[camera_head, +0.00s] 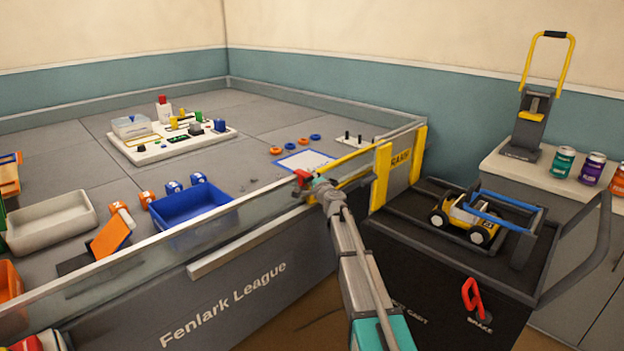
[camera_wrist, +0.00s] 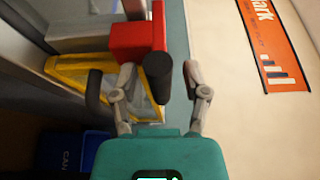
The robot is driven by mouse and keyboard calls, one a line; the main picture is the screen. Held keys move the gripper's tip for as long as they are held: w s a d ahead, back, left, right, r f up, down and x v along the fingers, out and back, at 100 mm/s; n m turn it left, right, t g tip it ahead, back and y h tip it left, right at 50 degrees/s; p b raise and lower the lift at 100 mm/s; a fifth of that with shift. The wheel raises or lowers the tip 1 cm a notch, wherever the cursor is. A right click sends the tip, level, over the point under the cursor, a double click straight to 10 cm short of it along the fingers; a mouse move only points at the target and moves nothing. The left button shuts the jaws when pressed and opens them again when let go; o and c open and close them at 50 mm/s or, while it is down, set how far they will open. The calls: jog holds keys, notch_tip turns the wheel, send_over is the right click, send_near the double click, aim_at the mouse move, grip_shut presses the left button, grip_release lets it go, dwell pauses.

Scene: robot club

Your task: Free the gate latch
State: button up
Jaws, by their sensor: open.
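The gate latch is a red piece (camera_head: 302,176) by the wall's top rail in the head view. In the wrist view, the red latch (camera_wrist: 128,42) has a dark rounded handle (camera_wrist: 158,82). My gripper (camera_head: 314,183) is at the latch, partly covering it in the head view. In the wrist view, my open gripper (camera_wrist: 160,70) has one finger on each side of the dark handle, with a visible gap on the right. Depth and contact are unclear. The yellow-framed gate (camera_wrist: 62,70) lies behind the left finger.
A yellow post (camera_head: 381,178) stands right of my arm. Beyond it, a dark cart (camera_head: 440,300) carries a toy vehicle (camera_head: 466,214). A blue bin (camera_head: 190,210) sits inside the walled field. An orange banner (camera_wrist: 275,45) hangs on the wall in the wrist view.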

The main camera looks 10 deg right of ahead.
grip_shut()
jog(key=shift+d+r, duration=0.1)
jog(key=shift+d, duration=0.15)
dwell(0.3)
